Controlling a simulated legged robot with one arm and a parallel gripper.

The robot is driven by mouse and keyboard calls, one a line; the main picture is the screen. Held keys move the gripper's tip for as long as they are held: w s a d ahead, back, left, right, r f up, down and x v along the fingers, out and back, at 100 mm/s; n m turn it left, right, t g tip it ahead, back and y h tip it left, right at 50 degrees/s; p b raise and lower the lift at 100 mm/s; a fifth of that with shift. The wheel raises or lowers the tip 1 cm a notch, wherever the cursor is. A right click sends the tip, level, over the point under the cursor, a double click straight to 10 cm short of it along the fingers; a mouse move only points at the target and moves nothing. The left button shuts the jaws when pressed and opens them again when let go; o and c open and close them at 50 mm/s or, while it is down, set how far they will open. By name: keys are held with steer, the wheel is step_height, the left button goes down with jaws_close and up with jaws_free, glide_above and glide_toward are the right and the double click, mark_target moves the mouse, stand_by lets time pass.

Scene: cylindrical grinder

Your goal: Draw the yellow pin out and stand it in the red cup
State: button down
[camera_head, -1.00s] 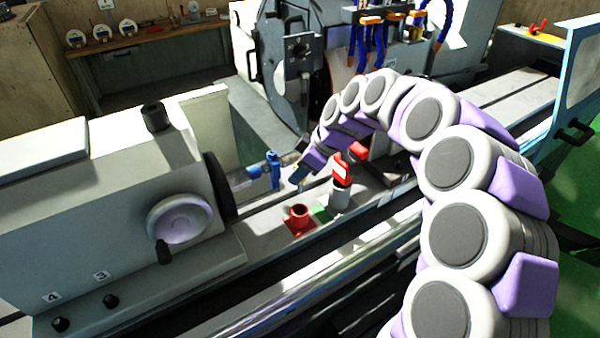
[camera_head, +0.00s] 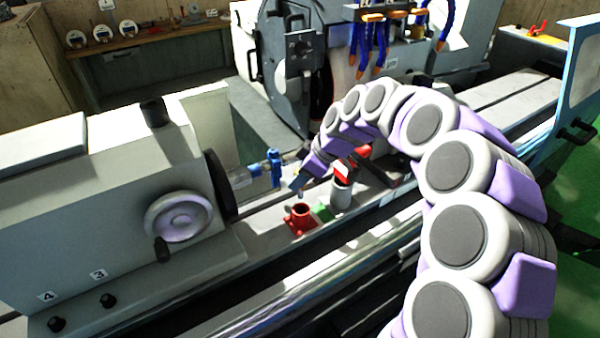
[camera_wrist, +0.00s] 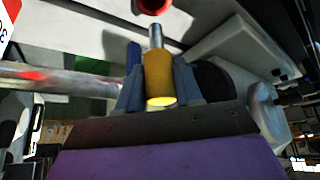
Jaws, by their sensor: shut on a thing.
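The yellow pin (camera_wrist: 158,75) has a thick yellow body and a thinner bare metal shank. My gripper (camera_wrist: 158,92) is shut on its yellow body, one dark finger on each side, in the wrist view. The shank points away from the gripper toward the red cup (camera_wrist: 153,4), which is cut off at the top edge. In the head view the red cup (camera_head: 300,217) stands on the machine bed, open at the top. My gripper (camera_head: 298,183) is just above it, and the pin's shank shows small below the jaws, apart from the cup. The yellow body is hard to make out there.
A green block (camera_head: 323,212) lies right of the cup. A grey cylinder (camera_head: 341,196) with a red-and-white piece (camera_head: 343,171) stands behind it. A blue clamp (camera_head: 275,168) sits on the horizontal shaft to the left. The grey headstock (camera_head: 110,210) fills the left side.

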mark_target(294, 207)
steer(key=shift+f+b, duration=0.55)
steer(key=shift+f, duration=0.9)
steer(key=shift+s+f+b, duration=0.1)
steer(key=shift+f+b, duration=1.35)
steer(key=shift+f, duration=1.4)
stand_by(0.8)
steer(key=c, duration=0.7)
jaws_free()
steer(key=shift+d, duration=0.1)
steer(key=shift+o, duration=0.2)
steer(key=p+v, duration=0.4)
steer(key=v, duration=1.3)
steer(key=shift+r, duration=0.1)
